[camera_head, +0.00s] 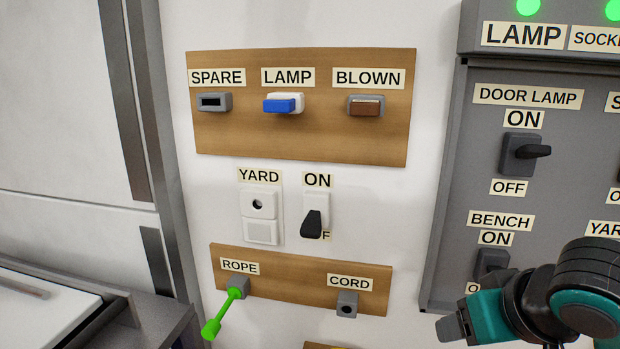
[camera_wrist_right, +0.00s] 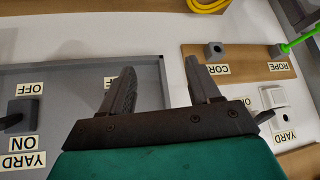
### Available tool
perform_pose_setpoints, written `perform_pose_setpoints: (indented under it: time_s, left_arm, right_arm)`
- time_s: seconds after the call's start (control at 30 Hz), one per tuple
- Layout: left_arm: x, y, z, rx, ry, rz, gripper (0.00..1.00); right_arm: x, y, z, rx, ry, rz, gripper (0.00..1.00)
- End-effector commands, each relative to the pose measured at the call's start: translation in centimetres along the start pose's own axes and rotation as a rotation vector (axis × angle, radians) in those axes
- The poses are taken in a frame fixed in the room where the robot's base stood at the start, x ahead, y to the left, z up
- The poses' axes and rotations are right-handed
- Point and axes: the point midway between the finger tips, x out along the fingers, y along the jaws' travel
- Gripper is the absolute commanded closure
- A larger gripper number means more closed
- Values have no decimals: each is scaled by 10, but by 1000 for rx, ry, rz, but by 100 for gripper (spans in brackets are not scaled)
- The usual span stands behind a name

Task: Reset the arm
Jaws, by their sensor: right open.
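My right gripper (camera_head: 447,325) is at the lower right of the head view, in front of the grey switch panel's lower left edge. In the right wrist view its two dark fingers (camera_wrist_right: 155,75) stand apart with nothing between them. Part of my teal and black right arm shows behind it at the right edge. My left gripper is not in view.
The grey panel (camera_head: 451,200) carries a DOOR LAMP switch (camera_head: 525,153) and a BENCH switch (camera_head: 490,263). Yellow cable (camera_wrist_right: 208,5) lies nearby.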

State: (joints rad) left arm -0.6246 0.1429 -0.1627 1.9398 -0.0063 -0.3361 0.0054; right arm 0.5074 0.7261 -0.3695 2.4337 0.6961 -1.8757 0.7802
Motion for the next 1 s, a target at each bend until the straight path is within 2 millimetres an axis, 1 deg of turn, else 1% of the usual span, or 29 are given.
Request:
perform_pose_setpoints:
  time_s: [0.03, 0.1, 0.17, 0.27, 0.4, 0.6, 0.87, 0.9, 1.0]
  left_arm:
    - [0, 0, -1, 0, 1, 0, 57]
    - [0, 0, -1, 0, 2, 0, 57]
    - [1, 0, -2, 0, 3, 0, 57]
    - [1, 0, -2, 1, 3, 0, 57]
    - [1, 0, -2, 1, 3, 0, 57]
    - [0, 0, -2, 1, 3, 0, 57]
    - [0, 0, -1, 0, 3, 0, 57]
    - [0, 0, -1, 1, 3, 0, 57]
    - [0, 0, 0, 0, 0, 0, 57]
  right_arm:
    - [13, -9, 17, -13, -24, -33, 38]
    - [27, -18, 35, -31, -39, -61, 38]
    - [38, -23, 52, -43, -53, -80, 38]
    - [53, -30, 82, -54, -79, -100, 38]
    - [70, -33, 128, -64, -126, -101, 38]
    - [79, -28, 192, -80, -208, -62, 38]
    - [74, -15, 266, -111, -332, 9, 38]
    - [86, -16, 257, -119, -285, 4, 38]
    - [106, -19, 252, -123, -209, -4, 38]
